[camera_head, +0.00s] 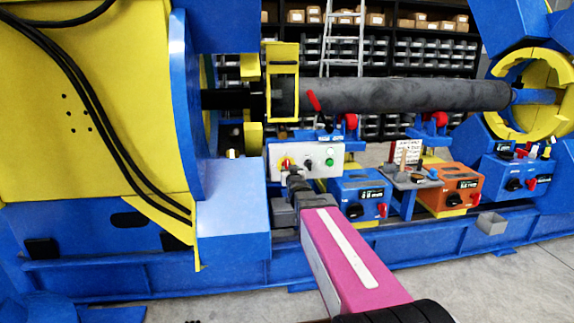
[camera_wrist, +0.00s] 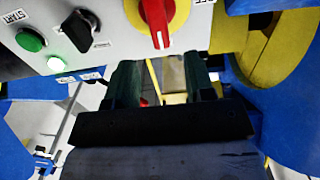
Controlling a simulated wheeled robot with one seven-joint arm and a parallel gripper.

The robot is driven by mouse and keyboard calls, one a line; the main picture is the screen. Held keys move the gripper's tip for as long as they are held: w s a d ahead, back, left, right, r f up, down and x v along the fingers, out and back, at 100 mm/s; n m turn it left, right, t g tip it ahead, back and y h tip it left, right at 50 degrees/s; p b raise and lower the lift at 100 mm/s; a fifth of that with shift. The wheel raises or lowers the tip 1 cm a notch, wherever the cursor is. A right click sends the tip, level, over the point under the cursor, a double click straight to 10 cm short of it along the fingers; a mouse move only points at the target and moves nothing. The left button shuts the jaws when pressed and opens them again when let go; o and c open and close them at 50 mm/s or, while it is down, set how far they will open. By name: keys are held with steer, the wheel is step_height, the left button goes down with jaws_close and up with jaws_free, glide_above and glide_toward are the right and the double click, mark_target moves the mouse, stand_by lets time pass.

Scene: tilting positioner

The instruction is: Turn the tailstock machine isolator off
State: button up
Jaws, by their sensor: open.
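A grey control box (camera_head: 332,152) stands in the middle of the head view. I see no contact. No readable label shows whether this isolator belongs to the tailstock.
Beside the handle are a black selector (camera_wrist: 81,30) and green START button (camera_wrist: 30,40). Blue (camera_head: 345,190), orange (camera_head: 440,198) and another blue box (camera_head: 497,178) with red knobs stand right. A dark cylinder (camera_head: 410,95) spans above. Floor is clear in front.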

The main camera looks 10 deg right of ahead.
mark_target(288, 164)
steer(key=w, duration=0.8)
steer(key=shift+w, duration=0.1)
jaws_close()
